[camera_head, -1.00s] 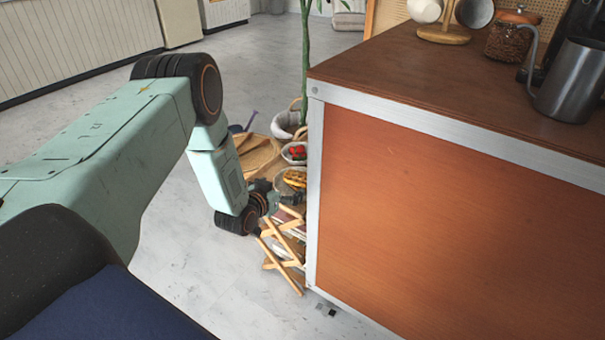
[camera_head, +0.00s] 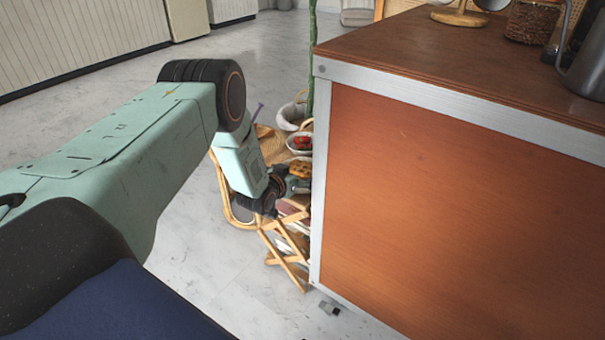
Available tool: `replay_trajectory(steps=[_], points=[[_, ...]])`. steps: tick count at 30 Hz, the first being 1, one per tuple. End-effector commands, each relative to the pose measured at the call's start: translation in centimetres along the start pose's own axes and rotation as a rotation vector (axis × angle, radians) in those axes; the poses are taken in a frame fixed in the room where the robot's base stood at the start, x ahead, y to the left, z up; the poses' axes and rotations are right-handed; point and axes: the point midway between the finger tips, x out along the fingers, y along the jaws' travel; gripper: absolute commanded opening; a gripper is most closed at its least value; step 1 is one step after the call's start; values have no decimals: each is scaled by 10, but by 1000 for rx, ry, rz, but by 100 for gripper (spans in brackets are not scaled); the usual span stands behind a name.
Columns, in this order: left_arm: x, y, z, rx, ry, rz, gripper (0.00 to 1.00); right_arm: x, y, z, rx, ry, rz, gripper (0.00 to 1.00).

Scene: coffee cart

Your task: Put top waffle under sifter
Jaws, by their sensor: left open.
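A golden-brown waffle (camera_head: 300,169) shows just left of the cart's metal corner post, among items low beside the cart. Its lower part is hidden behind my gripper, and I cannot tell whether other waffles lie under it. My left gripper (camera_head: 293,187) is small and dark in this view, just in front of and below the waffle. It is open; I cannot tell whether it touches the waffle. I cannot make out a sifter. My right gripper is not in view.
The coffee cart (camera_head: 430,200) with its brown top fills the right side. A white bowl of red fruit (camera_head: 301,143) and a pale basket (camera_head: 290,117) stand behind the waffle. A folding wooden stand (camera_head: 284,256) is below my gripper. Floor at left is clear.

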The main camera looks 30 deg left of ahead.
Motion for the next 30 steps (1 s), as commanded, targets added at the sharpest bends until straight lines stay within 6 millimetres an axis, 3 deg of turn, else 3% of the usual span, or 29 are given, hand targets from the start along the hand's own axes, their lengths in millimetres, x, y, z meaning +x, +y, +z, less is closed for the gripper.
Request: replay_trajectory(steps=[8,26,30], points=[[4,0,-2,-1,1,0,100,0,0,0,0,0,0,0],[4,-1,-2,-1,2,-1,50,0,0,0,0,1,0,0],[4,-1,-2,-1,1,-1,49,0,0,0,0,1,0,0]])
